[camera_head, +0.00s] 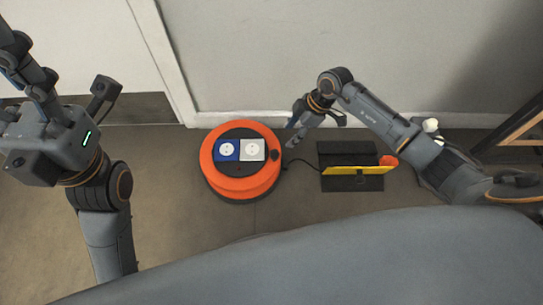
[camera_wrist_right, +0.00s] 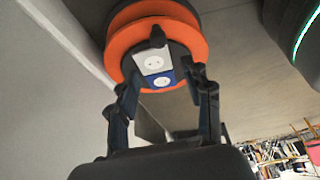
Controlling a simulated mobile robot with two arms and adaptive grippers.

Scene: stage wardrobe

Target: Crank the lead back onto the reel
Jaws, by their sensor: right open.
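An orange cable reel (camera_head: 212,178) stands on the floor against the wall. Its black hub holds a blue and a white socket panel (camera_head: 252,150). A dark knob (camera_head: 274,155) sits beside the white socket. The reel fills the top of the right wrist view (camera_wrist_right: 118,42), with the knob (camera_wrist_right: 157,36) standing out. A black lead (camera_head: 300,162) runs from the reel's right side to a black and yellow piece. My right gripper (camera_head: 305,126) is open and empty, just right of the reel; its spread fingers (camera_wrist_right: 162,85) point toward it.
The black and yellow piece (camera_head: 355,183) lies on the floor below my right arm, with an orange round object (camera_head: 388,160) by it. The wall (camera_head: 250,60) rises close behind the reel. A dark wooden frame (camera_head: 520,125) stands at right. Floor left of the reel is clear.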

